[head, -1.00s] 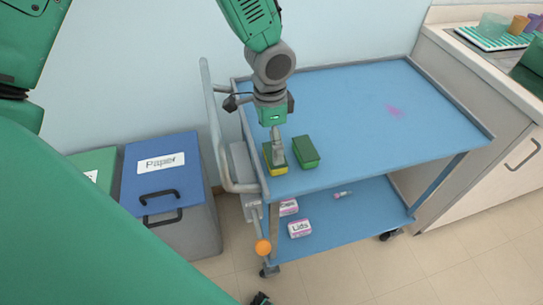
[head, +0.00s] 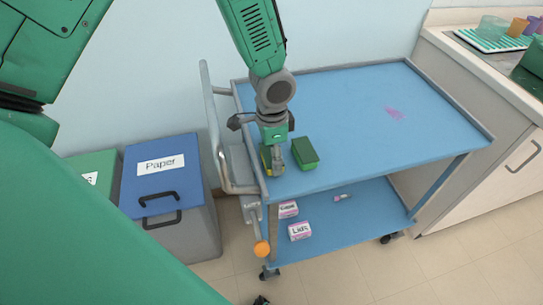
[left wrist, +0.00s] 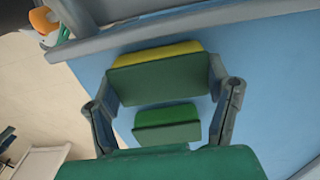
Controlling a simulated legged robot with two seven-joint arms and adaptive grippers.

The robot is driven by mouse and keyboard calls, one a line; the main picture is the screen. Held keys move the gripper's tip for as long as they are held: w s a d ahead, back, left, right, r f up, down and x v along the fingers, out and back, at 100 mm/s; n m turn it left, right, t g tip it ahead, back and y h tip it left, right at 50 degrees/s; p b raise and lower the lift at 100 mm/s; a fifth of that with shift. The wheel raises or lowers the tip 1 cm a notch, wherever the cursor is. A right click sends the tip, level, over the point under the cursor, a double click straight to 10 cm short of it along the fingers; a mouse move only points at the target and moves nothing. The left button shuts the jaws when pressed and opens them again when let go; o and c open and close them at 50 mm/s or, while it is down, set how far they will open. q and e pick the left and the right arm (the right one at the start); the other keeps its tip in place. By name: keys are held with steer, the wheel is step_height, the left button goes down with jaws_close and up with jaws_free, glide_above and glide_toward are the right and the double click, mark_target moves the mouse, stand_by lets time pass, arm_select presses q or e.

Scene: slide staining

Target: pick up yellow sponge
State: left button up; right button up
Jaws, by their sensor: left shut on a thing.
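The yellow sponge (head: 265,158), with a dark green top layer, is at the near left corner of the cart's blue top. In the left wrist view the sponge (left wrist: 155,75) lies between the two fingers, its yellow edge showing at the far side. My left gripper (head: 273,168) points down over it and is shut on it; the fingers hide part of the sponge in the head view. I cannot tell whether it is clear of the surface. My right gripper is not in view.
A second sponge, green (head: 305,153), lies close to the right of the gripper. The cart top (head: 360,120) is otherwise clear apart from a pink stain (head: 394,113). A grey handle (head: 217,140) rises at the left. Small boxes (head: 299,230) sit on the lower shelf.

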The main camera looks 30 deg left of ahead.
arm_select(q)
steer(key=shift+s+d+r, duration=0.1)
steer(key=shift+d, duration=0.15)
step_height(320, 180, up, 9)
steer(key=shift+f+p, duration=0.1)
steer(key=shift+p, duration=0.55)
steer(key=shift+a+r, duration=0.15)
steer(key=shift+r, duration=0.3)
steer(key=shift+o, duration=1.4)
steer(key=shift+d+r, duration=0.1)
steer(key=shift+d, duration=0.25)
steer(key=c, duration=0.4)
steer(key=shift+c, duration=0.3)
